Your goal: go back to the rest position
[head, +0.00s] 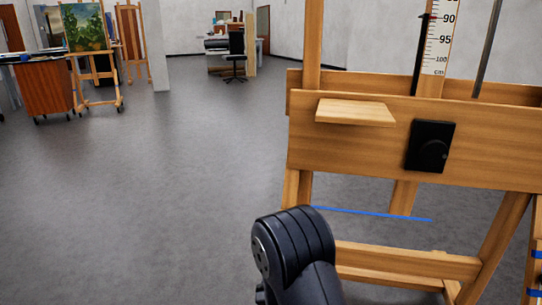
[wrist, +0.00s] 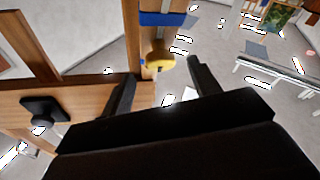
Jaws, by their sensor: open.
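My gripper (wrist: 160,80) shows in the wrist view with its two dark fingers spread apart and nothing clasped between them. Beyond the fingertips is a yellow rounded piece (wrist: 160,55) on a wooden upright (wrist: 134,35), just by a blue band (wrist: 163,18). I cannot tell how far the yellow piece is from the fingers. In the head view only a dark part of my arm shows at the bottom centre, in front of the wooden easel (head: 340,150); the gripper itself is out of that view.
The easel carries a small wooden ledge (head: 355,112), a black knob plate (head: 430,146) and a centimetre scale (head: 438,40). A thin blue line (head: 370,213) shows low behind it. Grey floor (head: 160,190) is clear at left. A painting (head: 84,28) and an orange cabinet (head: 47,90) stand far left.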

